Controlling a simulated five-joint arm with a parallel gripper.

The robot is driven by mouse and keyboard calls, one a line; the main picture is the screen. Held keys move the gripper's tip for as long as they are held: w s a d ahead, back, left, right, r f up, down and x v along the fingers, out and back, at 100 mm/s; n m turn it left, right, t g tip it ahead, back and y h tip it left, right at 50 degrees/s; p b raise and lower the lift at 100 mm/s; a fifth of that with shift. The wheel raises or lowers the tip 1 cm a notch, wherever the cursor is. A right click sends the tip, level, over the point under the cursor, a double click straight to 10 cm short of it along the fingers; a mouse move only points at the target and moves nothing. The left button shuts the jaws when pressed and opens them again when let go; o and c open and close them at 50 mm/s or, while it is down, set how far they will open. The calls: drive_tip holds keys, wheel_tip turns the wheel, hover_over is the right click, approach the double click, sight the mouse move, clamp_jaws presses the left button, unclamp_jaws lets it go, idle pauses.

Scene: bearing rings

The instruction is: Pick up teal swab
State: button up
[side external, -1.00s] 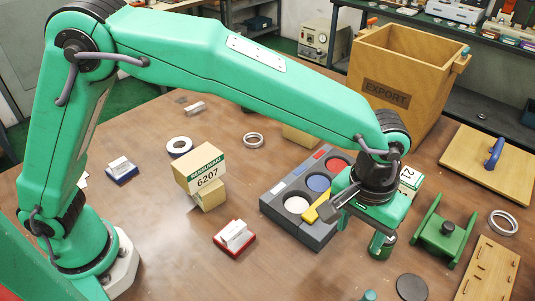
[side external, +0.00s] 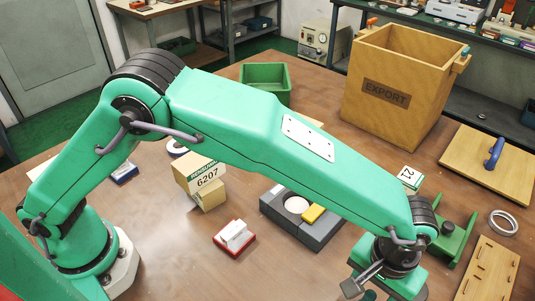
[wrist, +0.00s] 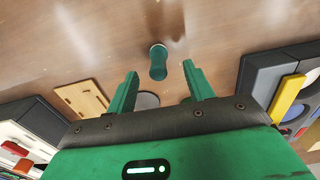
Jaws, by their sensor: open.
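The teal swab (wrist: 158,62) is a small dark-teal piece with a rounded head, standing on the brown table in the wrist view. My gripper (wrist: 159,72) is open. Its two green fingers point toward the swab, one on each side in the picture, with the swab's head slightly beyond the tips. Neither finger visibly touches it. In the side view my gripper (side external: 378,290) is low at the bottom edge, and my wrist hides most of the swab's place.
A grey tray (side external: 310,237) with round wells and a yellow block (side external: 312,213) lies left of my wrist. A green stand (side external: 447,240), a slotted wooden board (side external: 488,270) and a metal ring (side external: 503,222) lie to the right. A dark disc (wrist: 147,100) shows between my fingers.

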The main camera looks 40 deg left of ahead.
sight(371, 295)
drive_tip(key=shift+d+f, duration=0.1)
drive_tip(key=shift+f, duration=2.55)
drive_tip(key=c, duration=1.1)
drive_tip(key=shift+r, duration=0.1)
drive_tip(key=shift+r, duration=4.95)
